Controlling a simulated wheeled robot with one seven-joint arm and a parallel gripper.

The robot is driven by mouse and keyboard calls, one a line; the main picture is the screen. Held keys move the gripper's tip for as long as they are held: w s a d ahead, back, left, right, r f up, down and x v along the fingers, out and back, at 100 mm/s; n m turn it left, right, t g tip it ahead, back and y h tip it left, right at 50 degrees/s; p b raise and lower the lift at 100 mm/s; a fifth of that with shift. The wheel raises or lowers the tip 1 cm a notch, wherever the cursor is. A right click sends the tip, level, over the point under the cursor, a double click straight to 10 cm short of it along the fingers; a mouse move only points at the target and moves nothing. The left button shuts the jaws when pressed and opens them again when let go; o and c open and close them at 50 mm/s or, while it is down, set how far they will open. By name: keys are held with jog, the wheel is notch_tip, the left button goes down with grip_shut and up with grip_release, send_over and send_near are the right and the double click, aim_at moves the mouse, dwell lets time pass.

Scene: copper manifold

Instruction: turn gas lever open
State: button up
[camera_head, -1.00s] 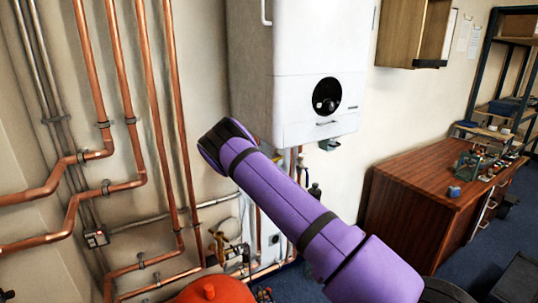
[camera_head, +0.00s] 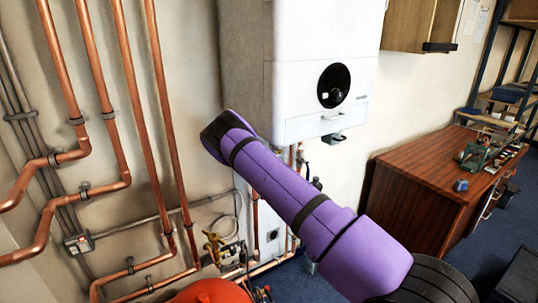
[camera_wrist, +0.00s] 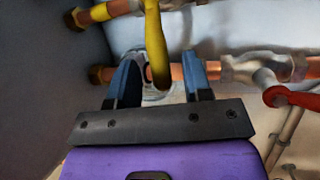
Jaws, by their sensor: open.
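The yellow gas lever (camera_wrist: 156,45) hangs down from a copper pipe with a yellow band (camera_wrist: 98,12) in the wrist view. My gripper (camera_wrist: 165,64) is open, with its two blue-lined fingers on either side of the lever in the picture. Gaps show between the lever and both fingers. Whether the lever is at the same depth as the fingertips I cannot tell. In the head view the yellow-brass valve area (camera_head: 213,244) shows low on the wall, left of my purple arm; my gripper is not visible there.
A red lever (camera_wrist: 287,96) on a valve sits right of my gripper, on a lower copper pipe (camera_wrist: 184,71) running behind the fingers. A white boiler (camera_head: 318,70) hangs above. Copper pipes (camera_head: 122,110) cover the left wall. A wooden desk (camera_head: 420,190) stands right.

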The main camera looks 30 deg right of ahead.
jog(key=shift+x, duration=1.95)
grip_shut()
